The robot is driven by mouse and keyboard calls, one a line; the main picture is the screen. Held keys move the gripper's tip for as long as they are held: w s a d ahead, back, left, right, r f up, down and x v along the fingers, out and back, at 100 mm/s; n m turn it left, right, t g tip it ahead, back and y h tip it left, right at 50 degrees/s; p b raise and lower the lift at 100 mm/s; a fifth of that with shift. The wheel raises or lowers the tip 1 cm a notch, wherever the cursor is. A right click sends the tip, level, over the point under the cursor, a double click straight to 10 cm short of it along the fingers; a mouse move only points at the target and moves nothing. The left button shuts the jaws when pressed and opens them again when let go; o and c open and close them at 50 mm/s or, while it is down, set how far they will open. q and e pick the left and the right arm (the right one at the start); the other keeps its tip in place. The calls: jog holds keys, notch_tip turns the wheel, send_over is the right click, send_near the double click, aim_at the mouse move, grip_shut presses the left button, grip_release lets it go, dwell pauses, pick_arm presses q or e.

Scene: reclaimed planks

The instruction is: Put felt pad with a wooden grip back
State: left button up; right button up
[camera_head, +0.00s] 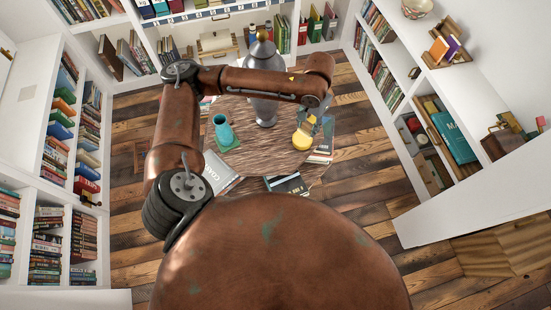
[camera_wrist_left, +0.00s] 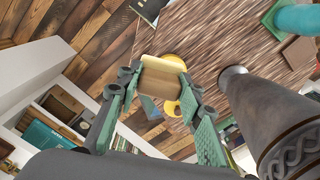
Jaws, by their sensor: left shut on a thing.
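The felt pad with a wooden grip (camera_wrist_left: 168,90) shows in the left wrist view as a small block with a cream edge and a brown face. My left gripper (camera_wrist_left: 157,82) has its green fingers on either side of it and is shut on it. In the head view my left gripper (camera_head: 316,112) is over the right side of the round wooden table (camera_head: 245,150), and the pad is too small to make out there. A yellow object (camera_head: 302,138) is on the table just below the gripper; in the wrist view it is partly hidden behind the pad. My right gripper is not in view.
A tall grey urn (camera_head: 264,108) stands close to my left gripper. A teal vase (camera_head: 223,130) stands on a green book. A white book (camera_head: 220,173) and dark books (camera_head: 287,184) lie at the table's near edge. Shelves (camera_head: 437,110) line the walls.

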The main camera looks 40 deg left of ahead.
pick_arm(q)
jog(key=s+a+f+m+p, duration=0.3)
jog(key=s+f+p, duration=0.1)
jog(key=s, duration=0.5)
jog(key=s+a+f+m+p, duration=0.3)
jog(key=s+f+m+p, duration=0.15)
jog(key=s, duration=0.55)
jog(key=shift+n, duration=0.35)
jog(key=w+f, duration=0.3)
jog(key=w, duration=0.1)
jog(key=w+f, duration=0.2)
jog(key=w, duration=0.2)
jog(key=w+f+p, duration=0.1)
jog(key=w+f, duration=0.2)
jog(key=w, duration=0.2)
jog(key=shift+d+f, duration=0.35)
jog(key=shift+w+f, duration=0.35)
jog(key=shift+f, duration=0.1)
jog(key=shift+w+f, duration=0.15)
jog(key=shift+f, duration=1.55)
jog(key=shift+f, duration=0.15)
jog(key=o, duration=1)
jog(key=shift+c, duration=0.2)
jog(key=shift+o, duration=0.7)
